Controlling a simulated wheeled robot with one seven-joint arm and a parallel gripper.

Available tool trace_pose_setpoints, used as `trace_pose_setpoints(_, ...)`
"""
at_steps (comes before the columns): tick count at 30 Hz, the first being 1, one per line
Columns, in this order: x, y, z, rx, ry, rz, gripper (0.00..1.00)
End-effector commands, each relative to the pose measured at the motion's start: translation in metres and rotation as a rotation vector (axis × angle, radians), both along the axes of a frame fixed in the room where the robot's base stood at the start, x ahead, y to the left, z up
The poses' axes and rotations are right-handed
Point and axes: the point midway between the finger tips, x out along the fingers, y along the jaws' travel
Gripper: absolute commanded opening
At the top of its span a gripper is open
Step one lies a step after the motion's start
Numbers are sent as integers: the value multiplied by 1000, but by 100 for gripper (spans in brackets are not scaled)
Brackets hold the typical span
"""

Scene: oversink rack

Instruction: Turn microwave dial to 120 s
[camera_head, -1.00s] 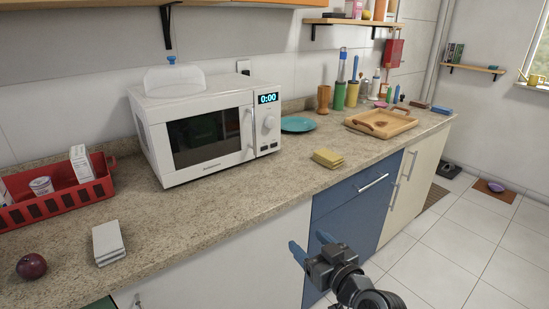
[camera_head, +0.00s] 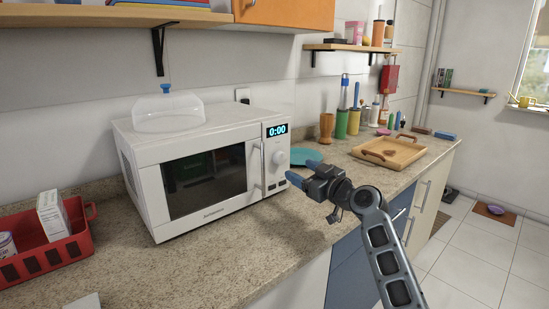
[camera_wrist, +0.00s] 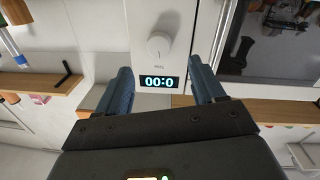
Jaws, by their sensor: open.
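The white microwave (camera_head: 205,165) stands on the counter with its door shut. Its round white dial (camera_head: 279,157) is on the right panel, below a display (camera_head: 277,130) that reads 0:00. The wrist view shows the dial (camera_wrist: 159,45) and the display (camera_wrist: 160,82) upside down. My gripper (camera_head: 303,170) has blue fingers and is just right of the control panel in the head view, pointing toward it. In the wrist view my gripper (camera_wrist: 160,66) is open and empty, with the dial beyond the gap between the fingers. It appears apart from the dial.
A clear cover with a blue knob (camera_head: 168,110) sits on the microwave. A red basket (camera_head: 45,243) is at the left. A teal plate (camera_head: 304,155) lies partly behind my gripper, and a wooden tray (camera_head: 390,151) is further right. The counter in front of the microwave (camera_head: 235,240) is mostly clear.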

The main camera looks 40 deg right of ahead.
Motion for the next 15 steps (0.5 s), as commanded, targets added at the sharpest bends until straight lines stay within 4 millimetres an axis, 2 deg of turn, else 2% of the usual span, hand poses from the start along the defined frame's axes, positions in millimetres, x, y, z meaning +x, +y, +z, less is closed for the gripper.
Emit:
trace_pose_setpoints(5,10,-2,4,-3,-1,3,68)
trace_pose_setpoints(15,60,-4,3,-3,0,2,68)
